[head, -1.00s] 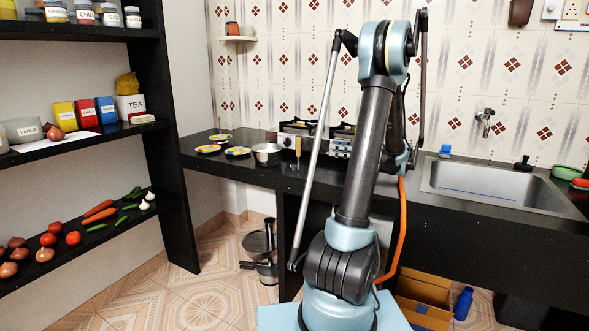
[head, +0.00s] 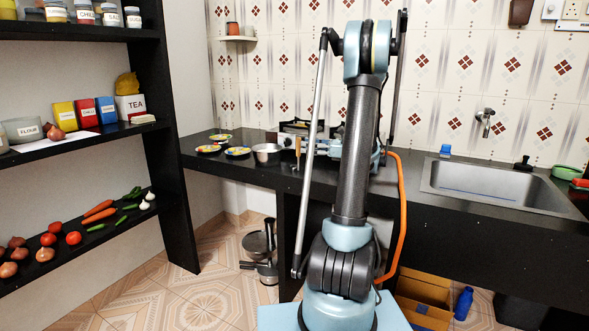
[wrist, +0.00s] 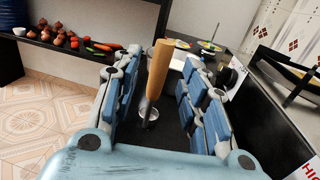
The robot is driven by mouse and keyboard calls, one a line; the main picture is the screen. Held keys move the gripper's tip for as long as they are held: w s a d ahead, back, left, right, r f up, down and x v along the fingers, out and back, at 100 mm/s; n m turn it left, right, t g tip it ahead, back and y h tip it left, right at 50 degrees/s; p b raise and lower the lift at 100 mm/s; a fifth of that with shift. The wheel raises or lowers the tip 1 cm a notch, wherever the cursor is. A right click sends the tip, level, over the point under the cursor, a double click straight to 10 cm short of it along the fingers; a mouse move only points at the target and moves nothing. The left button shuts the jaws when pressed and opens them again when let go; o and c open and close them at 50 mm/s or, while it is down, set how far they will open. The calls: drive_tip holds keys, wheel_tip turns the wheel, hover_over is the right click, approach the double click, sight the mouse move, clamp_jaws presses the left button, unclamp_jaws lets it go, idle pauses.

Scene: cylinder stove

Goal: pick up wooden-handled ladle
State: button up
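The ladle's wooden handle (head: 297,147) stands upright on the dark counter, just right of a steel pot (head: 267,154). In the wrist view the tan handle (wrist: 157,70) rises between my open fingers, with its small metal bowl (wrist: 148,115) resting low on the counter. My gripper (wrist: 160,78) has blue-padded fingers spread on both sides of the handle, with visible gaps. I cannot tell how far the handle lies in depth between the pads. In the head view my gripper (head: 322,147) is small, just right of the handle, and partly hidden by my arm.
The stove (head: 300,127) stands behind the ladle; its edge (wrist: 285,105) is close on the right in the wrist view. Colourful plates (head: 238,152) lie left of the pot. A black shelf (head: 100,135) stands at far left, and the sink (head: 490,183) at right.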

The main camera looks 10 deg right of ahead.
sight(298, 155)
drive_tip(key=shift+f+x, duration=0.15)
drive_tip(key=shift+x, duration=1.2)
drive_tip(key=shift+f+x, duration=0.15)
drive_tip(key=shift+x, duration=1.15)
drive_tip(key=shift+c, duration=0.6)
clamp_jaws()
